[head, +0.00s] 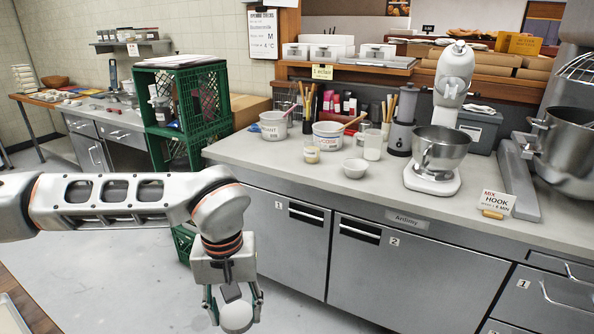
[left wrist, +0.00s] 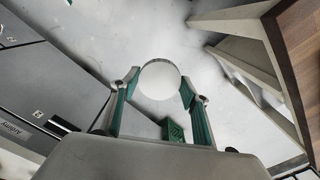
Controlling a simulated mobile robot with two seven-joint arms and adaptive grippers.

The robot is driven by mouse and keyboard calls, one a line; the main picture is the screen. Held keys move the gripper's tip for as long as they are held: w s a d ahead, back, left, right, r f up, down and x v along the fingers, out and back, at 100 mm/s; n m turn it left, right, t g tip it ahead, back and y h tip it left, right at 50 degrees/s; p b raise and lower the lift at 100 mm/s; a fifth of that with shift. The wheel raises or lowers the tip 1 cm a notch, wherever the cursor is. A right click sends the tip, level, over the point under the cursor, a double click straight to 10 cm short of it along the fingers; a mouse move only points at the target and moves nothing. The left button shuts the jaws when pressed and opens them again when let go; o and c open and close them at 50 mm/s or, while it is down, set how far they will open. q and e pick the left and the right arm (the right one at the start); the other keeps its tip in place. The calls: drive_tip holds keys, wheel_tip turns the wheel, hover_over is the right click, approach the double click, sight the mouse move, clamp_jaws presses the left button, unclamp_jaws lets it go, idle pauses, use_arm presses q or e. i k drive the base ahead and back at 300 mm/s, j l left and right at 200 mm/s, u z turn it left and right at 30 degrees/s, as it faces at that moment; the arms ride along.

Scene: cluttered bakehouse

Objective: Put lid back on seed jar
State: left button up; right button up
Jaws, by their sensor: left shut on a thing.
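My left gripper (head: 235,307) hangs low in front of the counter, pointing down over the floor. It is shut on a round, pale disc, which looks like the lid (head: 236,317). In the left wrist view the lid (left wrist: 160,79) sits between the two green-lined fingers, over the floor. A small open-looking jar (head: 311,154) with pale contents stands on the counter, well above and right of the gripper; it may be the seed jar, but I cannot tell. A clear glass vessel (head: 373,145) with whitish contents stands to its right. My right gripper is out of view.
The counter's front left stretch is clear.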

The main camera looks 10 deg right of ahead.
sight(312, 144)
drive_tip(key=z, duration=0.95)
drive_tip(key=i+l+z, duration=0.1)
drive_tip(key=z, duration=1.8)
drive_tip(key=i+z, duration=0.1)
drive_tip(key=z, duration=0.4)
drive_tip(key=j+z, duration=0.1)
drive_tip(key=z, duration=0.25)
drive_tip(key=i+j+z, duration=0.1)
drive_tip(key=z, duration=0.25)
drive_tip(key=j+z, duration=0.2)
drive_tip(key=z, duration=0.15)
drive_tip(key=j+u, duration=0.65)
drive_tip(key=u, duration=0.15)
drive_tip(key=j+u, duration=0.3)
drive_tip(key=u, duration=0.15)
drive_tip(key=j+u, duration=0.7)
drive_tip(key=u, duration=0.15)
drive_tip(key=j+u, duration=0.65)
drive_tip(key=k+j+u, duration=0.1)
drive_tip(key=j+u, duration=0.2)
drive_tip(key=j, duration=0.15)
